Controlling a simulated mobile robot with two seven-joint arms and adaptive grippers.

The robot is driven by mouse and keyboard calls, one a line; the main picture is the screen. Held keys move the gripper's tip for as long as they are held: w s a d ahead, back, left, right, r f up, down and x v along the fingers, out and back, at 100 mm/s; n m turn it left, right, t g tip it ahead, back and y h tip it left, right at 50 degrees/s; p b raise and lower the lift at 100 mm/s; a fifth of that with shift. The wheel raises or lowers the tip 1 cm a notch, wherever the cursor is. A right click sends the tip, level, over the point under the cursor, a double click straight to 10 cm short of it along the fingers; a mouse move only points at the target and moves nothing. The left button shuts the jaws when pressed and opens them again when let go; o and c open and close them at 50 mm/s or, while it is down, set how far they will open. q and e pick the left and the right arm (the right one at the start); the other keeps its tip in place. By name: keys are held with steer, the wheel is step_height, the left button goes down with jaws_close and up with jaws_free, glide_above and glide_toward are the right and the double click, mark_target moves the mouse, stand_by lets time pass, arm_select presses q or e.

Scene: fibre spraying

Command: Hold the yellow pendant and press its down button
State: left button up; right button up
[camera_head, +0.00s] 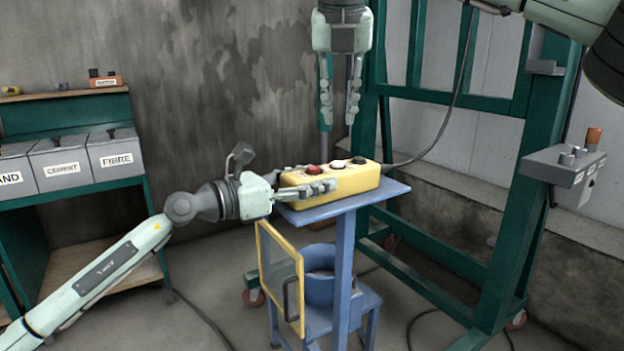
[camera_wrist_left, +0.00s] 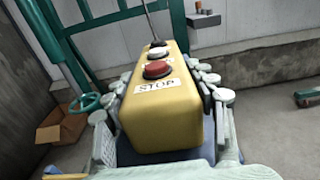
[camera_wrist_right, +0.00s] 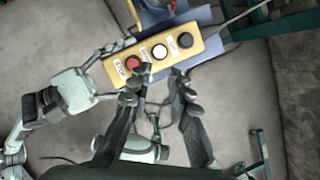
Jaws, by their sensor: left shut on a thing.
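The yellow pendant (camera_head: 352,182) rests on or just above a small blue stand top (camera_head: 392,190). It has a red button (camera_wrist_left: 157,69) marked STOP, a white button (camera_wrist_right: 159,51) and a black button (camera_wrist_right: 183,40); the labels beside the last two are too small to read surely. My left gripper (camera_head: 312,184) is shut on the pendant's red-button end, with a finger on each side, as the left wrist view (camera_wrist_left: 160,112) shows. My right gripper (camera_head: 339,100) is open and empty, pointing down above the pendant. In the right wrist view its fingertips (camera_wrist_right: 160,80) appear near the white button.
A cable (camera_head: 440,120) runs from the pendant's far end. A green frame (camera_head: 510,200) stands behind and to the right, with a grey control box (camera_head: 560,168). Labelled bins (camera_head: 62,160) sit on a shelf at left. A yellow-framed door (camera_head: 280,280) hangs below the stand top.

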mark_target(339, 164)
jaws_close()
stand_by(0.8)
steer(key=shift+f, duration=0.1)
steer(key=w+n+t+y, duration=0.1)
steer(key=n, duration=0.3)
steer(key=w+r+n+t+y, duration=0.1)
steer(key=n+t, duration=0.1)
steer(key=n, duration=0.2)
steer(key=w+r+n+t, duration=0.1)
steer(key=n, duration=0.3)
steer(key=shift+w+d+t+y, duration=0.15)
steer(key=shift+t+y, duration=0.25)
steer(key=shift+f, duration=0.2)
steer(key=shift+f, duration=4.3)
